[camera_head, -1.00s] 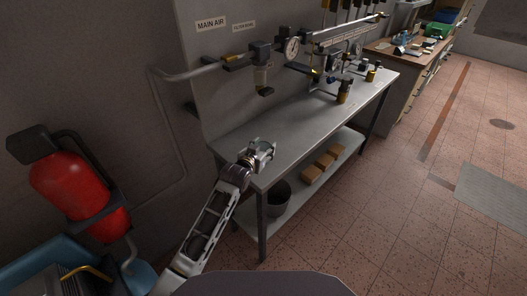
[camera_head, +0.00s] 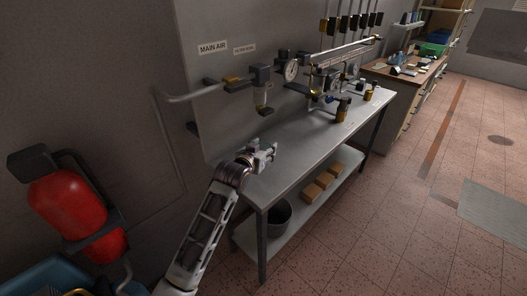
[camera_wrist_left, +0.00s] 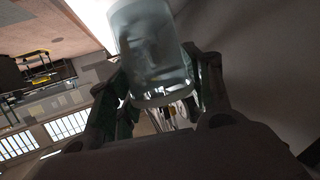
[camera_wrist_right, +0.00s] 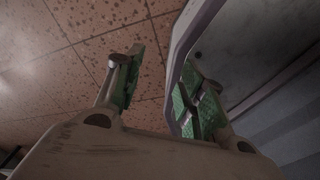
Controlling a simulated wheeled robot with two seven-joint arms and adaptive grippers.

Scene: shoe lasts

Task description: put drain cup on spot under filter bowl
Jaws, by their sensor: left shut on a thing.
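My left gripper (camera_head: 264,156) is over the near left end of the grey workbench (camera_head: 300,150). In the left wrist view its fingers (camera_wrist_left: 165,75) are shut on a clear, frosted drain cup (camera_wrist_left: 152,50), which looks empty. In the head view the cup is hard to make out at the gripper. The filter bowl (camera_head: 261,97) hangs from the pipe on the wall panel, above and beyond the gripper. A small dark piece (camera_head: 266,112) shows just below the bowl. I cannot make out a marked spot. My right gripper (camera_wrist_right: 165,90) shows only in its wrist view, open and empty.
Gauges (camera_head: 291,70) and valves line the pipe to the right. Dark, brass-coloured fittings (camera_head: 342,110) stand farther along the bench. A bucket (camera_head: 279,214) and boxes (camera_head: 324,187) are on the lower shelf. A red cylinder (camera_head: 78,215) is at left.

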